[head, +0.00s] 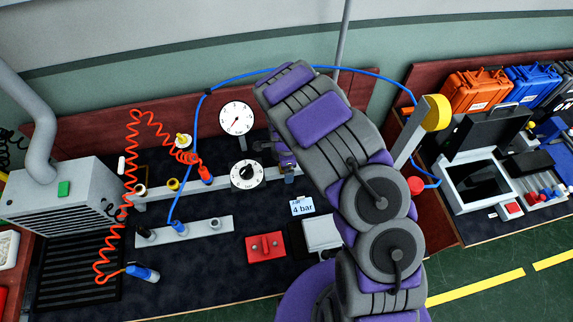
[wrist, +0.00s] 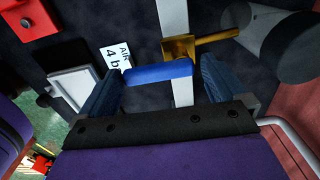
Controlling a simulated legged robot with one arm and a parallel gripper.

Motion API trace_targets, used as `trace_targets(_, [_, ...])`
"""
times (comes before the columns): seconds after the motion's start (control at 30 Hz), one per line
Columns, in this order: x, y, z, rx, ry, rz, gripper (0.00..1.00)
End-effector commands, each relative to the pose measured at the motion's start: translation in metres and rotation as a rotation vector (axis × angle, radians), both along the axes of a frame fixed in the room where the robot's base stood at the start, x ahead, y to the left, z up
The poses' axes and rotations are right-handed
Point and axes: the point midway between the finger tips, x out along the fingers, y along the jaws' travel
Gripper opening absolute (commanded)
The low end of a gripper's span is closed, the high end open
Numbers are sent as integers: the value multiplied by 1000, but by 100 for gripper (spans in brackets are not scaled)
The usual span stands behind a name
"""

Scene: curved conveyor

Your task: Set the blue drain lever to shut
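The blue drain lever (wrist: 157,72) shows in the wrist view as a short blue bar lying across the picture. It sits beside a brass valve body (wrist: 178,48) on a pale vertical rail or pipe. My gripper (wrist: 162,69) has its two dark blue fingers wide apart, one on each side of the lever. The lever's left end is close to the left finger; I cannot tell whether they touch. There is a gap between its right end and the right finger. In the head view my arm hides the lever and most of my gripper.
A 4 bar card (head: 302,207), a red block (head: 265,247) and a grey box (head: 321,233) lie near my arm. Gauges (head: 236,118), a black-and-white dial (head: 247,175) and a coiled red hose (head: 131,190) stand left. A dark grey cylinder (wrist: 285,45) is close at right in the wrist view.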

Motion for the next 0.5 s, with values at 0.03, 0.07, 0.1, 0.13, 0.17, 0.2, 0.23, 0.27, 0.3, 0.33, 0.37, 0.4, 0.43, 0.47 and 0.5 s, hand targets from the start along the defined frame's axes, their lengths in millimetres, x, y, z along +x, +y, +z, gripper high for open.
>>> trace_targets(0.03, [0, 0, 0, 0, 1, 1, 100])
trace_targets(0.07, [-1, 0, 0, 0, 1, 1, 100])
trace_targets(0.1, [-1, 0, 0, -1, 1, 2, 100])
trace_targets(0.13, [-1, 0, 0, -1, 2, 2, 100])
trace_targets(0.17, [-1, 0, 0, -1, 2, 2, 100])
trace_targets(0.2, [-1, 0, 0, -1, 2, 2, 100])
trace_targets(0.23, [-1, -1, 0, -1, 2, 2, 100])
trace_targets(0.27, [-1, -1, 1, -1, 2, 2, 100])
trace_targets(0.3, [-1, -1, 3, -1, 1, 3, 100])
trace_targets(0.33, [-1, -1, 5, -1, 1, 3, 100])
trace_targets(0.37, [0, -1, 8, -1, 0, 3, 100])
trace_targets(0.4, [0, -1, 13, -1, -2, 3, 100])
trace_targets(0.43, [0, -1, 17, 0, -3, 3, 100])
trace_targets(0.47, [0, -1, 22, 0, -3, 3, 100])
trace_targets(0.5, [0, -1, 28, 0, -3, 3, 100])
